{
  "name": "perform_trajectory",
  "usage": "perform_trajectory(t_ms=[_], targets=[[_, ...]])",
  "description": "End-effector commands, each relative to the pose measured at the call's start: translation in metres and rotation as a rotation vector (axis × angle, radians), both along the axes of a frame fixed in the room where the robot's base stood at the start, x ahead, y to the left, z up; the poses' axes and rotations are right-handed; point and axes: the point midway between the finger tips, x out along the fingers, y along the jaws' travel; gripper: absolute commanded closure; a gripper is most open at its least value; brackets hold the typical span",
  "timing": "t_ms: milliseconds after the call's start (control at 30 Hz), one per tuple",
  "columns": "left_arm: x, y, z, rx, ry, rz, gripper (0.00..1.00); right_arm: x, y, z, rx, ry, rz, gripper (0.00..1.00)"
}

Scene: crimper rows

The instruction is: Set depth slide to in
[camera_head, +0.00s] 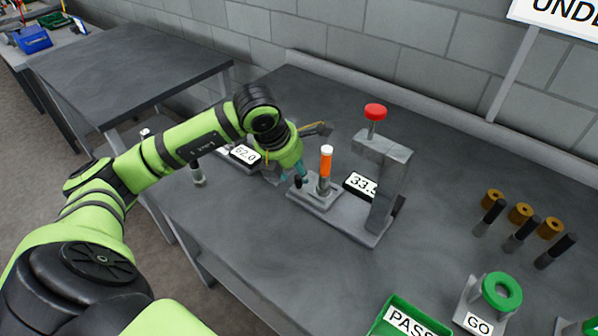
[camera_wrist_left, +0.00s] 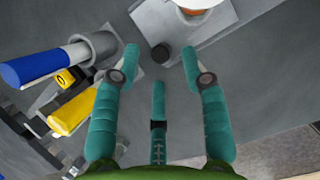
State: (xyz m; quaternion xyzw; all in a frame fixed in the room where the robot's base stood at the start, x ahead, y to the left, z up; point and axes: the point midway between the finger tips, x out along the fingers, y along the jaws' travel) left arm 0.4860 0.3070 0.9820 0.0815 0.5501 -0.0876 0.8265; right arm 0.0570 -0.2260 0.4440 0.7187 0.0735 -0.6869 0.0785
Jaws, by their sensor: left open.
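The depth slide appears to be the small black knob (camera_wrist_left: 160,53) at the edge of a grey fixture base (camera_wrist_left: 225,22) in the wrist view. In the head view, the fixture (camera_head: 352,224) carries an upright orange-handled piece (camera_head: 325,165), a red-topped press post (camera_head: 375,113) and a display whose visible digits read 33.5 (camera_head: 357,184). My left gripper (camera_head: 299,178) is open and low at the fixture's left end. In the wrist view, its teal fingers (camera_wrist_left: 160,62) are spread either side of the knob, apart from it. Contact in depth cannot be told. My right gripper is out of view.
A second device with a 62.0 display (camera_head: 243,154) stands left of the fixture, partly behind my arm. Blue (camera_wrist_left: 35,68) and yellow (camera_wrist_left: 72,112) handles lie close to the left finger. A green PASS tray (camera_head: 410,318) and GO ring gauge (camera_head: 490,300) stand front right.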

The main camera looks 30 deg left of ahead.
Motion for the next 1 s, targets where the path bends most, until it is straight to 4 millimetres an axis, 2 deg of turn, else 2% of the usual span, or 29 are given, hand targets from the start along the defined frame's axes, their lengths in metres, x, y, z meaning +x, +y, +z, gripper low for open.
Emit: perform_trajectory(t_ms=[133, 300, 533, 567, 600, 667, 867, 1000], targets=[[0.007, -0.002, -0.017, -0.002, 0.002, 0.0, 0.56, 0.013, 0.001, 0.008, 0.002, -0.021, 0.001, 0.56], [0.011, -0.002, -0.027, 0.0, -0.001, -0.001, 0.56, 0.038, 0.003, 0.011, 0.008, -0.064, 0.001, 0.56], [0.011, -0.002, -0.028, 0.0, -0.001, -0.001, 0.56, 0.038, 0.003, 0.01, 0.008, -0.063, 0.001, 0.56], [0.011, -0.002, -0.028, 0.0, -0.001, -0.001, 0.64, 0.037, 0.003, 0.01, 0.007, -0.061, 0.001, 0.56], [0.011, -0.002, -0.028, 0.0, -0.001, -0.001, 0.8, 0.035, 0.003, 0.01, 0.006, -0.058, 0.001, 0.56], [0.011, -0.002, -0.028, 0.0, -0.001, -0.001, 1.0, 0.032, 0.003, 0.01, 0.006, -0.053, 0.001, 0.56], [0.012, -0.004, -0.028, -0.001, -0.003, -0.002, 1.0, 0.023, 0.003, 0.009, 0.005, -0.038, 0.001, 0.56], [0.011, -0.018, -0.029, -0.005, -0.004, -0.005, 1.0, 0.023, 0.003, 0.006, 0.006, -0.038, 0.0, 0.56]])
